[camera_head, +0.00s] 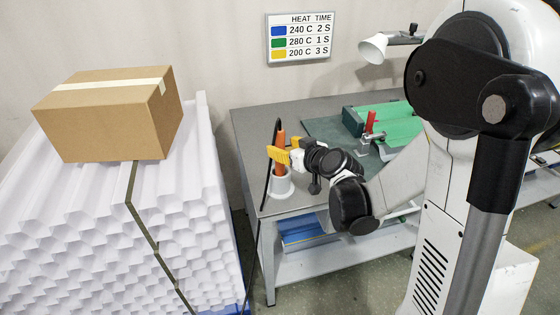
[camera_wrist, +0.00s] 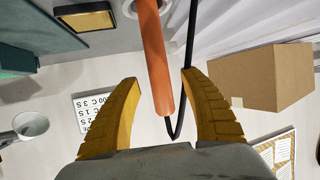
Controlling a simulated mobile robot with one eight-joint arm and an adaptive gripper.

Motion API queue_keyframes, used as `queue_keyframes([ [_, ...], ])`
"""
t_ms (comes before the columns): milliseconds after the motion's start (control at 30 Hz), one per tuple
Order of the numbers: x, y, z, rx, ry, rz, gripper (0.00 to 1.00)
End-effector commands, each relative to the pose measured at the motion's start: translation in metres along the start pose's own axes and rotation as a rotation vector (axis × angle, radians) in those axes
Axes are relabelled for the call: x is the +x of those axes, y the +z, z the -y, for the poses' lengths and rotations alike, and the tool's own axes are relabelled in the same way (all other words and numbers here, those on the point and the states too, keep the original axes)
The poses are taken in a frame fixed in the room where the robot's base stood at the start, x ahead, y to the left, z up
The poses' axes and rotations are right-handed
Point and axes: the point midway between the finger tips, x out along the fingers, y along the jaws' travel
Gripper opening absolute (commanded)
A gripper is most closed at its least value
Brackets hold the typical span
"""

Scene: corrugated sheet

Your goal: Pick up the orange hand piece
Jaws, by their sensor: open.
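The orange hand piece (camera_head: 281,140) stands upright in a white holder (camera_head: 280,185) near the left corner of the grey table. A black cable loops from its end. My gripper (camera_head: 284,149) has yellow fingers and is at the height of the hand piece, right at it. In the wrist view the orange hand piece (camera_wrist: 156,60) runs between the two open fingers of my gripper (camera_wrist: 160,95), with a gap on each side. The left finger is farther from it than the right one. I cannot see either finger touching it.
A cardboard box (camera_head: 105,115) sits on a stack of white corrugated sheets (camera_head: 120,220) left of the table (camera_head: 245,125). A red-handled clamp (camera_head: 370,123), green pieces (camera_head: 395,120) and a lamp (camera_head: 373,48) are on the right. A heat and time sign (camera_head: 300,38) hangs behind.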

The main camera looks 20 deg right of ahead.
Motion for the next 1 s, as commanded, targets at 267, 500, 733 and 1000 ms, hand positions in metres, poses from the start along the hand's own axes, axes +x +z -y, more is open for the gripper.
queue_keyframes([
  [267,0.022,0.000,0.000,0.000,0.001,0.000,0.52],
  [500,0.022,0.000,0.000,0.000,0.001,0.000,0.08],
  [733,0.021,0.000,0.000,0.000,0.001,0.000,0.00],
  [1000,0.018,-0.008,0.000,0.000,0.001,0.000,0.00],
])
